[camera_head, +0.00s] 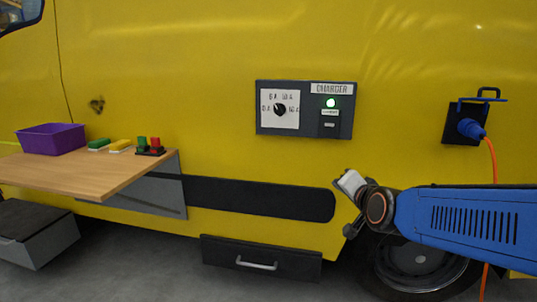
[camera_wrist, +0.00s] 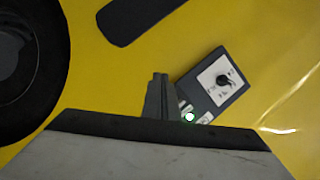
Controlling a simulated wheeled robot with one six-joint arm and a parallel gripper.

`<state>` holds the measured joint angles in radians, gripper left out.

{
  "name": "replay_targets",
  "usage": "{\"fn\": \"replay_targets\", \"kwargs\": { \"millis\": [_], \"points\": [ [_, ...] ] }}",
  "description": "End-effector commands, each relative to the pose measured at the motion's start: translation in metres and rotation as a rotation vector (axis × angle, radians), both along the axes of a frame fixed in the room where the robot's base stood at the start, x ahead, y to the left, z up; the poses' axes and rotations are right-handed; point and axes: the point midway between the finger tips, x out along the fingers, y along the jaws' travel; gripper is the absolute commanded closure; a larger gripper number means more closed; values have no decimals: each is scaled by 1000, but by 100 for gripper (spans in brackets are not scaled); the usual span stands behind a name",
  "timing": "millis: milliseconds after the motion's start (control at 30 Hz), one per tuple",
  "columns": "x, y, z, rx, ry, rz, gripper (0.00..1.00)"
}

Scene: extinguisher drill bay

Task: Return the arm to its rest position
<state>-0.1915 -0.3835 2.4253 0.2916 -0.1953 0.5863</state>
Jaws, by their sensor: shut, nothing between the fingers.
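My blue arm (camera_head: 462,216) reaches in from the right edge of the head view, in front of the yellow vehicle's wheel. My gripper's light-coloured body (camera_head: 351,183) is at its end, below and right of the charger panel; the fingers cannot be made out there. In the wrist view, my gripper (camera_wrist: 160,76) shows its two dark fingers together, with nothing between them. The fingertips overlap the view of the charger panel (camera_wrist: 216,84) and appear apart from it.
The charger panel (camera_head: 268,131) has a dial and a lit green lamp (camera_head: 331,103). A blue plug (camera_head: 470,128) with an orange cable (camera_head: 492,160) is in a socket at right. A wooden shelf (camera_head: 85,177) at left holds a purple bin (camera_head: 50,140). A handled drawer (camera_head: 225,250) is below.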

Motion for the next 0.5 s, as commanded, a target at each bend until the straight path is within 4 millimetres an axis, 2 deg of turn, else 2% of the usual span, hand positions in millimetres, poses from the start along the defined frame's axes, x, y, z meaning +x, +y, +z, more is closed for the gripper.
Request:
{"fn": "replay_targets", "kwargs": {
  "millis": [33,267,500],
  "points": [
    [-17,-5,-7,-54,44,23,100],
    [-98,-26,-54,-311,277,161,100],
    [-199,-57,-101,-550,530,316,100]
  ]
}}
